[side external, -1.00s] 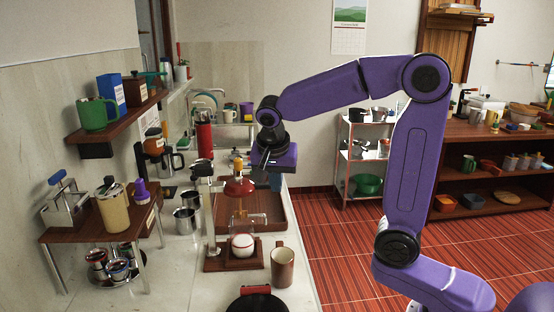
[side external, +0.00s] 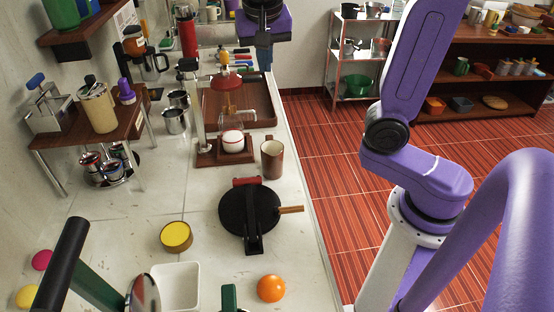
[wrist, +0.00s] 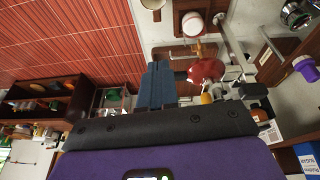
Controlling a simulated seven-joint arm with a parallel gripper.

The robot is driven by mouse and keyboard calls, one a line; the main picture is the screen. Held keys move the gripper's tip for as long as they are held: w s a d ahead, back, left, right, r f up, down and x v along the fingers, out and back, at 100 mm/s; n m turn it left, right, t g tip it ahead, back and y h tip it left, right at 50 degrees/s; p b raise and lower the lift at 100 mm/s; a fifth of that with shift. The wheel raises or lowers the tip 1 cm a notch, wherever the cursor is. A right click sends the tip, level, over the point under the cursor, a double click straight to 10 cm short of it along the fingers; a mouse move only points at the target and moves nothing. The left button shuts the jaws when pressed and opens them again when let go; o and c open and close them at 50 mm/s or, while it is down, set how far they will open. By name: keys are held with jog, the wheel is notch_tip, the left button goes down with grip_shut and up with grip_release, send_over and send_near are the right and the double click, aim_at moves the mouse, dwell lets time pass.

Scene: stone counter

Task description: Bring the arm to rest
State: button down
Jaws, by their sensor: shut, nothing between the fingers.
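My gripper shows in the wrist view (wrist: 157,80) as blue-grey fingers held together with nothing between them. In the side view my gripper (side external: 264,58) is at the top, its fingers pointing down above the far end of the counter. I cannot tell the exact height over the tray.
A tan mug (side external: 271,160), a black waffle-iron-like pan (side external: 250,212), an orange (side external: 271,289) and a white container (side external: 177,285) stand on the counter. Red floor (side external: 310,190) lies open beside the counter.

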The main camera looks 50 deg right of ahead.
jog(key=s+a+f+n+g+y, duration=0.1)
jog(key=s+f+n, duration=0.5)
jog(key=s+n, duration=0.4)
jog(key=s+a+f+n+g+y, duration=0.1)
jog(key=s+f+n+y, duration=0.1)
jog(key=s+f+n, duration=0.5)
jog(key=s+n, duration=0.3)
jog(key=s, duration=0.3)
jog(key=shift+n, duration=0.4)
